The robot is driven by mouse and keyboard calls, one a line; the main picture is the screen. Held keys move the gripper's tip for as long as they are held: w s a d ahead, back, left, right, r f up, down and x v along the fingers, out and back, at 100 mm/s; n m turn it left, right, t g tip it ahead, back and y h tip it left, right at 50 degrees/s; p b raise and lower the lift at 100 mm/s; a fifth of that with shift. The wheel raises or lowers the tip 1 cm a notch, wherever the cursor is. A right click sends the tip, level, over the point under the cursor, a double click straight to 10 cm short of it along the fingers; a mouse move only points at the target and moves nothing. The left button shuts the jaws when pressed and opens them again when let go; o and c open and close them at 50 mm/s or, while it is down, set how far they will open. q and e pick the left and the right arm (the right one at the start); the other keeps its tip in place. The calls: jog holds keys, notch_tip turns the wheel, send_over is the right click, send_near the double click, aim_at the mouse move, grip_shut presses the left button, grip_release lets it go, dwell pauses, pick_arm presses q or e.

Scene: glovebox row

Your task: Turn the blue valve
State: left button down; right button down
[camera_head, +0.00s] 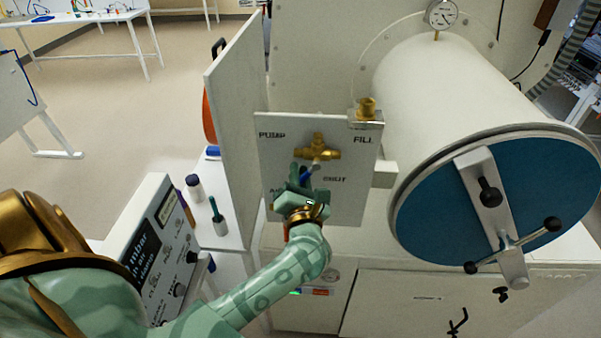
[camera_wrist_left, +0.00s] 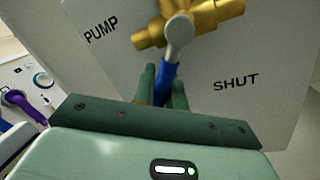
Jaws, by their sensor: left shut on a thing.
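The blue valve handle (camera_wrist_left: 168,82) is a blue lever on a silver stem, fixed to a brass valve body (camera_wrist_left: 195,22) on a pale panel marked PUMP, FILL and SHUT. In the head view the brass body (camera_head: 318,148) sits at the panel's middle, with the blue handle (camera_head: 306,173) pointing down and slightly left. My left gripper (camera_head: 300,180) is at the handle. In the left wrist view its green fingers (camera_wrist_left: 162,90) stand either side of the blue lever, shut on it, and hide its lower end. My right gripper is in neither view.
A large white cylinder (camera_head: 450,90) with a blue round door (camera_head: 480,215) and clamp bar stands right of the panel. An upright white board (camera_head: 236,120) stands left of the panel. A control box (camera_head: 160,245) and small bottles (camera_head: 218,218) are at lower left.

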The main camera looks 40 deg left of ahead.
pick_arm(q)
jog(key=c, duration=1.4)
grip_release()
jog(key=shift+c, duration=0.2)
